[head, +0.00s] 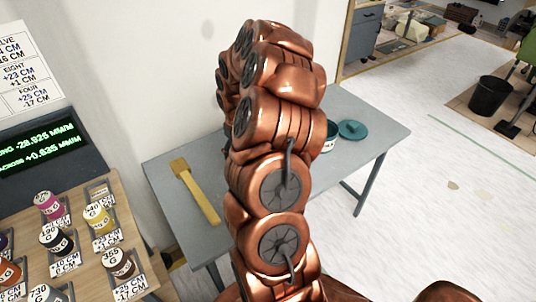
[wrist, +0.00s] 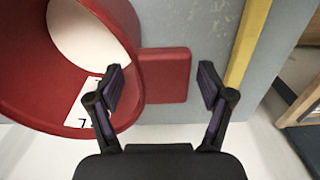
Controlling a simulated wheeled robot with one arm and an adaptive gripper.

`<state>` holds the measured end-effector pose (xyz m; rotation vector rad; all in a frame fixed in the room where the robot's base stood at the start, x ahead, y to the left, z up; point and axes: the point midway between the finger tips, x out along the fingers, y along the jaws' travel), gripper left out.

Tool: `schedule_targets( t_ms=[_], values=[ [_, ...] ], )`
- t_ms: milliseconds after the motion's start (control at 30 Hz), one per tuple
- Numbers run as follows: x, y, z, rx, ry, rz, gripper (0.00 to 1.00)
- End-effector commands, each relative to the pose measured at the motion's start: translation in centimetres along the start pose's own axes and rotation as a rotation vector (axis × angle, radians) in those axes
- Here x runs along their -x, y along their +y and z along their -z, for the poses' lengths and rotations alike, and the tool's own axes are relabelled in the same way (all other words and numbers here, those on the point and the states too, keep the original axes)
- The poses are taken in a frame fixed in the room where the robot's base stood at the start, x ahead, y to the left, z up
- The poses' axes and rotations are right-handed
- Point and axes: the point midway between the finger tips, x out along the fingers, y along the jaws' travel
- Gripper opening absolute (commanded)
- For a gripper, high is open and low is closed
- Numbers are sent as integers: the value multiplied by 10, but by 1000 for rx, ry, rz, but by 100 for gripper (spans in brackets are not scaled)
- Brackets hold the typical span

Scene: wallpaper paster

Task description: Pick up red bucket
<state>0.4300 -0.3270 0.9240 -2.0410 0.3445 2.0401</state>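The red bucket (wrist: 40,108) fills the left of the wrist view, with a pale inside and a white label on its side. A red block-like handle (wrist: 165,75) sticks out from its right side. My gripper (wrist: 162,82) is open, its two dark fingers apart. The handle shows between the fingers with a gap on the right; the left finger overlaps the bucket wall in the picture. I cannot tell whether it touches. In the head view my arm hides the bucket and the gripper.
A wooden shelf of small paint pots (head: 85,235) stands at left. Open floor lies at right, with a black bin (head: 490,96).

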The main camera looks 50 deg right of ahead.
Motion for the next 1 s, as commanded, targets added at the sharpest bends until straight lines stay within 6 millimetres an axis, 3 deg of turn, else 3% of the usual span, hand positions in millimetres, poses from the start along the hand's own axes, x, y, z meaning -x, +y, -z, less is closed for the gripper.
schedule_targets(
  t_ms=[67, 700, 1000],
  values=[
    [0, 0, 0, 0, 0, 0, 67],
    [0, 0, 0, 0, -1, 1, 1],
    [0, 0, 0, 1, -1, 1, 0]
  ],
)
